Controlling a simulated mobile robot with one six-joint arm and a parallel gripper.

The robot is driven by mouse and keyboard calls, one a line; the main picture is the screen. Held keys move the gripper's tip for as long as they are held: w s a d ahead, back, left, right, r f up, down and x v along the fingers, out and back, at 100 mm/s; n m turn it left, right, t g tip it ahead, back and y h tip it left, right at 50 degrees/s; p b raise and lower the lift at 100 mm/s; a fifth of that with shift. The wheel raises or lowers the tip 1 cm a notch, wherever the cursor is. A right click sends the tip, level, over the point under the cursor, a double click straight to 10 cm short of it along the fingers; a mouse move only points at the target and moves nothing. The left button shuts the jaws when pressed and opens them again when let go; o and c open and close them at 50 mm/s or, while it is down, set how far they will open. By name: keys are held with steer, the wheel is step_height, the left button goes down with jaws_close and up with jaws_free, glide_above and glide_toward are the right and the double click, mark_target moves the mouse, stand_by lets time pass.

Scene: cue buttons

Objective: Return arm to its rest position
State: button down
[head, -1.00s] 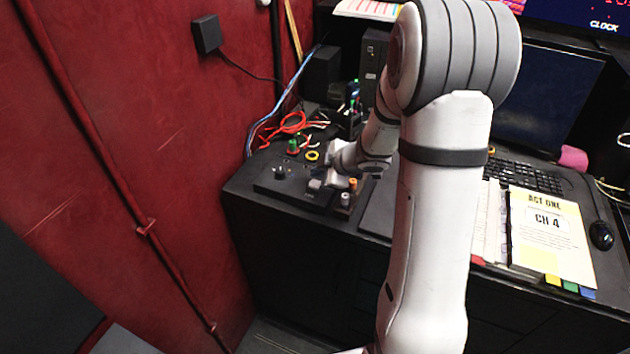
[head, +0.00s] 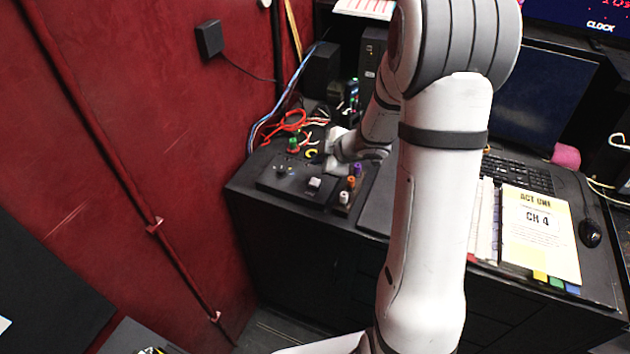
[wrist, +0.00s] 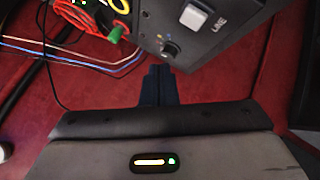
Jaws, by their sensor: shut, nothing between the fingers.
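My arm stands large in the middle of the head view and bends down toward the black desk (head: 300,215). My gripper is mostly hidden there behind its own wrist, near a dark cue box (head: 290,183) with a knob and a pale square button (head: 315,183). In the wrist view my gripper (wrist: 158,70) shows shut and empty, its dark fingers together. The cue box (wrist: 215,35) is above and to the right of the fingertips there, with the white button (wrist: 194,17), a knob (wrist: 171,48) and the word LINE. The fingers look apart from the button.
Small coloured pegs (head: 350,183) stand right of the box. Red cables (head: 290,124) and a green connector (head: 293,145) lie behind it. A keyboard (head: 520,174), mouse (head: 590,233) and ACT ONE binder (head: 537,230) are at right. A red wall (head: 150,130) closes the left side.

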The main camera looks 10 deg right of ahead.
steer(key=shift+w+d+r, duration=0.1)
steer(key=shift+r, duration=0.15)
steer(key=s+d+r+m+h+b, duration=0.2)
steer(key=s+d+r+m+h, duration=0.4)
steer(key=s+r+m+h, duration=0.45)
steer(key=s+a+m+g+y, duration=0.2)
steer(key=s+a, duration=0.1)
steer(key=s, duration=0.6)
steer(key=s+a+r+m+g+y, duration=0.1)
steer(key=s+a+m+g+y, duration=0.1)
steer(key=s, duration=0.7)
steer(key=shift+a+m+y+b, duration=0.3)
steer(key=shift+a+m+y, duration=0.25)
steer(key=shift+a+m, duration=0.4)
